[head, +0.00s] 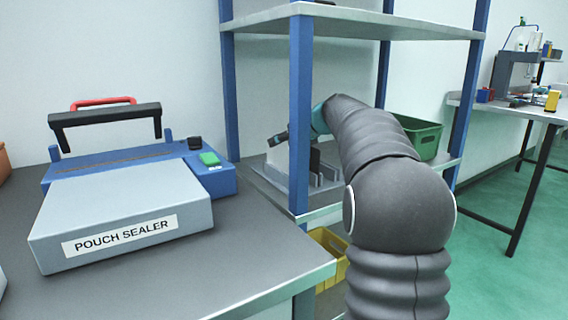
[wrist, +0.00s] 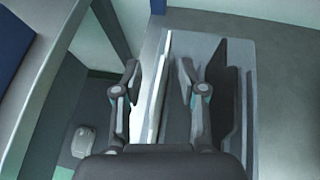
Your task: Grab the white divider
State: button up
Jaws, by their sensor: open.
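The white divider (wrist: 156,97) stands on edge in a grey slotted rack (wrist: 211,45) in the wrist view, seen almost from above as a thin bright plate. My gripper (wrist: 159,66) is open, with one finger on each side of the white divider. I see a gap on the right side; whether the left finger touches it I cannot tell. The divider's near end is hidden behind my gripper body. In the head view, the rack (head: 299,197) sits on the shelf and my gripper (head: 280,138) is at it, partly hidden by the blue post.
A black divider (wrist: 229,88) and a grey one (wrist: 249,118) stand in the rack to the right. A blue shelf post (head: 300,115) is close to my arm. A green bin (head: 418,137) stands right on the shelf. A pouch sealer (head: 120,215) fills the left bench.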

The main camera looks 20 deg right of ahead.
grip_shut()
jog(key=shift+r, duration=0.15)
